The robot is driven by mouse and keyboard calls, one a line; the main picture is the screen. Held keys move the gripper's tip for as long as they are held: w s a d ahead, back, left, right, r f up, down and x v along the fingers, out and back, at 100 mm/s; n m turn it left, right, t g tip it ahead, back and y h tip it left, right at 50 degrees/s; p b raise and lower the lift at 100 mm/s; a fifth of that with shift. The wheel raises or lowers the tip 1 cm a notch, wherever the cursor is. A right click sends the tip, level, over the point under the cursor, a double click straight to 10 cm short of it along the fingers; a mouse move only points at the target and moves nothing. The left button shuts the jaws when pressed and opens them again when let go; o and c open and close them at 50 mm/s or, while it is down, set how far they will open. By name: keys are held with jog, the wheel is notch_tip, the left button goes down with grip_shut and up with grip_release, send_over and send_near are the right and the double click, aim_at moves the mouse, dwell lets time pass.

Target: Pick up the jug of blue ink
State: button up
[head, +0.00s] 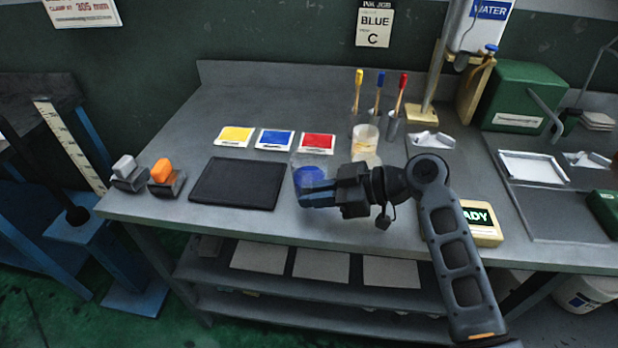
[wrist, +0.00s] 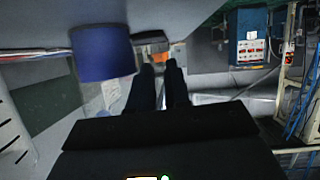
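The jug of blue ink (head: 308,173) is a clear vessel with blue in its lower part. In the head view it is right of the dark mat, partly hidden behind my gripper (head: 320,194). In the wrist view the ink jug (wrist: 102,53) is close against the left finger and appears upside down. My gripper (wrist: 160,66) shows two dark fingers with a narrow gap between them. I cannot tell whether a handle sits in that gap, or whether the jug rests on the bench.
The dark mat (head: 236,184), grey block (head: 127,170) and orange block (head: 162,172) lie left. Yellow (head: 236,136), blue (head: 276,139) and red (head: 317,143) cards lie behind. A cloudy beaker (head: 364,142) and handled tools stand right of them. The back left bench is clear.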

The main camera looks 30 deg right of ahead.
grip_shut()
jog(key=shift+r, duration=0.2)
dwell(0.5)
